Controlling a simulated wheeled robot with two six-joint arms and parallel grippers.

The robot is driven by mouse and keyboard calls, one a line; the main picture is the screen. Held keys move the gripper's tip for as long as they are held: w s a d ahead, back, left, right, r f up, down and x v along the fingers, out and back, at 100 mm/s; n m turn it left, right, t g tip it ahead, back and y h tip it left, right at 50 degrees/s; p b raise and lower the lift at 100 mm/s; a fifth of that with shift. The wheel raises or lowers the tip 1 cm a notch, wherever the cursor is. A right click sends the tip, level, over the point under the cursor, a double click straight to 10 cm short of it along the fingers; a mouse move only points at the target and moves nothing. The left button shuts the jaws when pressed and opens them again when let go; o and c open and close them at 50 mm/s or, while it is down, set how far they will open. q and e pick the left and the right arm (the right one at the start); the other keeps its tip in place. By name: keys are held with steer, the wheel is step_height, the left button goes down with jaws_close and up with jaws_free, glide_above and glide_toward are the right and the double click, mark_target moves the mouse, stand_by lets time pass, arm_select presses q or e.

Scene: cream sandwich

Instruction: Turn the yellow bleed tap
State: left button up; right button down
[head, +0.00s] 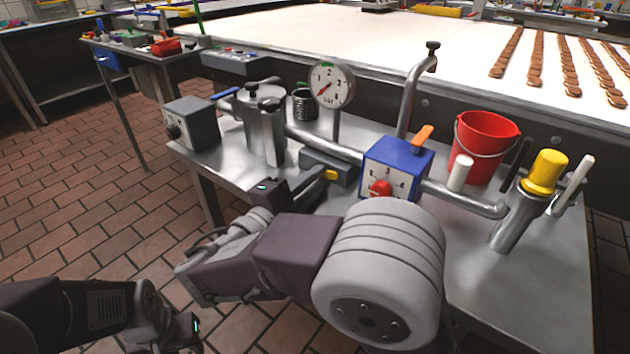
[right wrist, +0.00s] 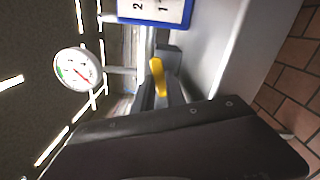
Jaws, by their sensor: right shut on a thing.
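The yellow bleed tap (head: 330,174) shows as a small yellow lever beside a grey block on the metal table, left of the blue box. In the right wrist view the yellow tap (right wrist: 157,76) stands up at the fingertips. My right gripper (head: 314,182) reaches in from the front and is shut on the tap; its hand hides part of the fingers in the right wrist view. My left gripper (head: 189,331) is low at the left, over the floor, away from the table; its fingers cannot be made out.
A blue box (head: 414,158) with a red knob and orange lever stands right of the tap. A gauge (head: 332,85), a metal pot (head: 262,135) and a grey box (head: 191,123) stand behind and left. A red bucket (head: 485,150) and a yellow-capped pipe (head: 543,175) are at the right.

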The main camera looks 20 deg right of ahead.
steer(key=c, duration=1.4)
jaws_free()
steer(key=shift+o, duration=0.2)
